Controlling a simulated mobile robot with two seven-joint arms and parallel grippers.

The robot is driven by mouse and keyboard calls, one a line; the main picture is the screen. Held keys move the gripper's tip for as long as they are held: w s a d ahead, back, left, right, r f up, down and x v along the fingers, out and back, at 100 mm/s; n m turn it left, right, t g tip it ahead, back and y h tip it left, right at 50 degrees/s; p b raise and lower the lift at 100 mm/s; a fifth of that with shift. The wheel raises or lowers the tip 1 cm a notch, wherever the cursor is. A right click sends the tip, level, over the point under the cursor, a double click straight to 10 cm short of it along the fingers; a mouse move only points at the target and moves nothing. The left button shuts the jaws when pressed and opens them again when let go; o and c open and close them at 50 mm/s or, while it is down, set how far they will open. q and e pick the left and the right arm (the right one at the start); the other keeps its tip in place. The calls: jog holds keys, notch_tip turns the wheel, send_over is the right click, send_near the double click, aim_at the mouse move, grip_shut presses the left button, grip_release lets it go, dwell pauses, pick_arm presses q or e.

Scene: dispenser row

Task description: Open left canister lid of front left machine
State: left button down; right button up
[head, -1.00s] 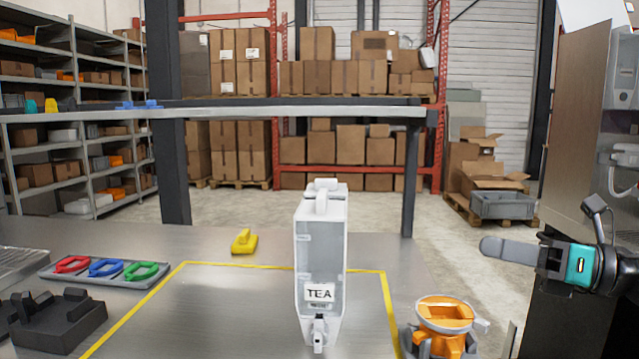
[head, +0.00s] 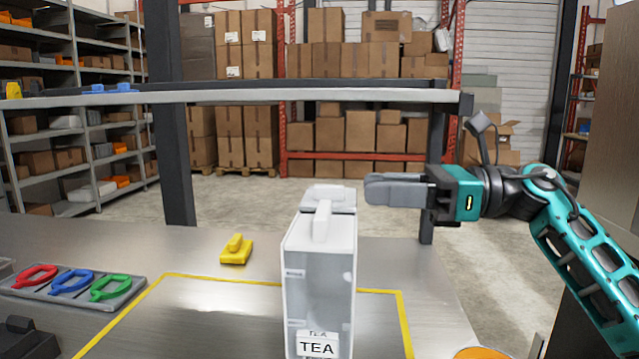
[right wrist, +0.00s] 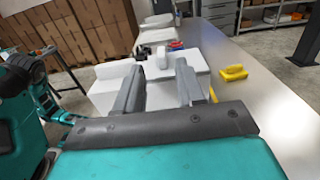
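A white canister (head: 320,290) with a clear front and a TEA label (head: 317,346) stands upright on the steel table. Its white lid has a raised handle (head: 322,221) and looks shut. Another white top (head: 330,195) shows just behind it. My right gripper (head: 368,190) is just right of and a little above the canister top, pointing left, apart from it. In the right wrist view its two fingers (right wrist: 158,72) are spread, with white canister tops (right wrist: 200,72) beyond them. I cannot tell whether anything lies between the fingers. My left gripper is not in view.
A yellow handled block (head: 236,250) sits behind left of the canister. A grey tray (head: 125,298) with red, blue and green handled pieces lies at left. An orange thing (head: 482,353) is cut off at bottom right. A raised beam (head: 250,96) crosses behind.

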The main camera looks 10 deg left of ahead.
aim_at(319, 187)
jog(key=a, duration=0.9)
jog(key=shift+c, duration=0.4)
grip_shut()
